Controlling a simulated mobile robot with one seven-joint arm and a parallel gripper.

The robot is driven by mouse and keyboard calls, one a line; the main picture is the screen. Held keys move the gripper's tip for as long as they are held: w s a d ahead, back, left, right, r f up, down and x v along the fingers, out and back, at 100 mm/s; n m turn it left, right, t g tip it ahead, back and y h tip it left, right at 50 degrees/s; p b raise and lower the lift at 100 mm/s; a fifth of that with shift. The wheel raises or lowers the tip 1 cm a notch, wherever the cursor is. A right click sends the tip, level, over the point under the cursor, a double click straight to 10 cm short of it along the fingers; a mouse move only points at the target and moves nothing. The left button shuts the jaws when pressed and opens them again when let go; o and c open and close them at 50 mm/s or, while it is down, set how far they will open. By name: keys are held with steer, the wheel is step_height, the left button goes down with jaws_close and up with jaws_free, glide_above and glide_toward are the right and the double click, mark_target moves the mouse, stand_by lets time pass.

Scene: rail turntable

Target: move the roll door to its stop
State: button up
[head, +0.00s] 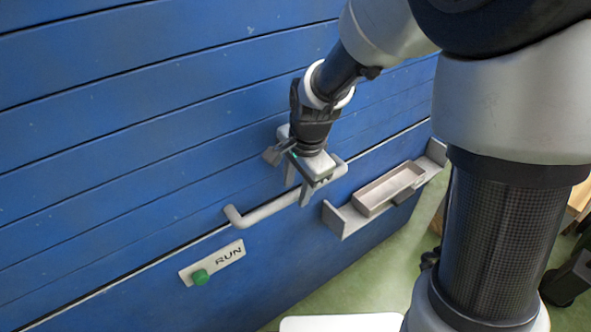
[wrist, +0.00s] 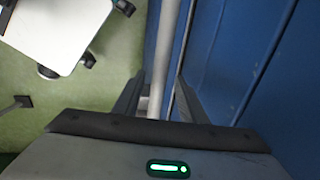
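The blue slatted roll door (head: 120,130) fills most of the head view. A pale grey bar handle (head: 265,213) runs across its lower part. My gripper (head: 299,190) is at the right part of this handle in the head view. In the wrist view, the handle (wrist: 160,60) runs between my two dark fingers (wrist: 159,85). The fingers stand apart with a gap to the bar on each side, so my gripper looks open around it. The door's blue face (wrist: 250,60) is at the right of the wrist view. The door's stop cannot be made out.
A plate marked RUN (head: 228,257) with a green button (head: 200,277) is below the handle. A grey shelf with a shallow tray (head: 362,207) juts out right of the handle. A white-topped wheeled piece (wrist: 50,30) stands on the green floor (wrist: 110,70).

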steer(key=shift+w+f, duration=0.1)
steer(key=shift+f, duration=0.45)
jaws_close()
step_height(320, 180, up, 30)
steer(key=p, duration=2)
steer(key=shift+f, duration=0.2)
jaws_free()
